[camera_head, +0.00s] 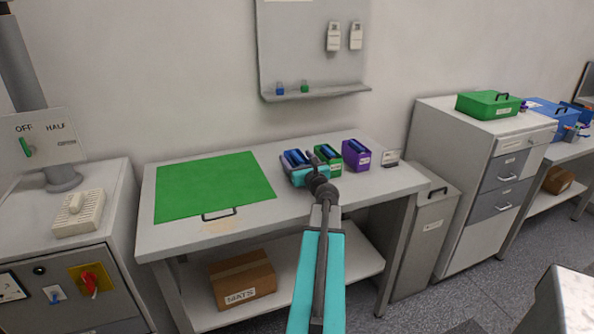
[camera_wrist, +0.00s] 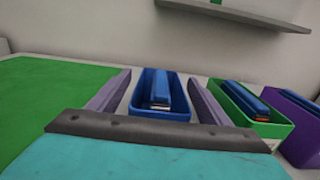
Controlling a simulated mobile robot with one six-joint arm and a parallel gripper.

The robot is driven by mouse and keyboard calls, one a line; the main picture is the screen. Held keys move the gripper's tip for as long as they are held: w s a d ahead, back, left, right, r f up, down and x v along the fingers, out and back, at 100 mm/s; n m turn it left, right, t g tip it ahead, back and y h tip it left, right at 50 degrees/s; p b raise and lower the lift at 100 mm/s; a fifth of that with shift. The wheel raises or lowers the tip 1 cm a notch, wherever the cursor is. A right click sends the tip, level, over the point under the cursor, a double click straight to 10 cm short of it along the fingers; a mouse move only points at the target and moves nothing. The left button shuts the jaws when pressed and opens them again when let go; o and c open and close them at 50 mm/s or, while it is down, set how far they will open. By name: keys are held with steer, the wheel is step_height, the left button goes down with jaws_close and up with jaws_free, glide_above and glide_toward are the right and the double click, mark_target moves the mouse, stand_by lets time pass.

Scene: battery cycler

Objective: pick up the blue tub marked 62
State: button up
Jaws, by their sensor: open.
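The blue tub (camera_head: 287,157) stands on the white table, at the left end of a row of three tubs. In the wrist view the blue tub (camera_wrist: 160,114) lies between my two open fingers, with a blue item and something pale and brown inside. My gripper (camera_head: 309,162) is at the tub and partly covers it in the head view. In the wrist view my gripper (camera_wrist: 158,95) has one finger on each side of the tub, with a small gap showing on both sides. No number on the blue tub can be read.
A green tub (camera_head: 334,167) and a purple tub (camera_head: 363,163) stand close to the right. A green mat (camera_head: 212,184) lies to the left. A wall shelf (camera_head: 316,92) hangs above the back of the table (camera_head: 265,222). A small label stand (camera_head: 391,157) is at the right.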

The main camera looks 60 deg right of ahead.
steer(key=c, duration=1.4)
steer(key=shift+r, duration=0.15)
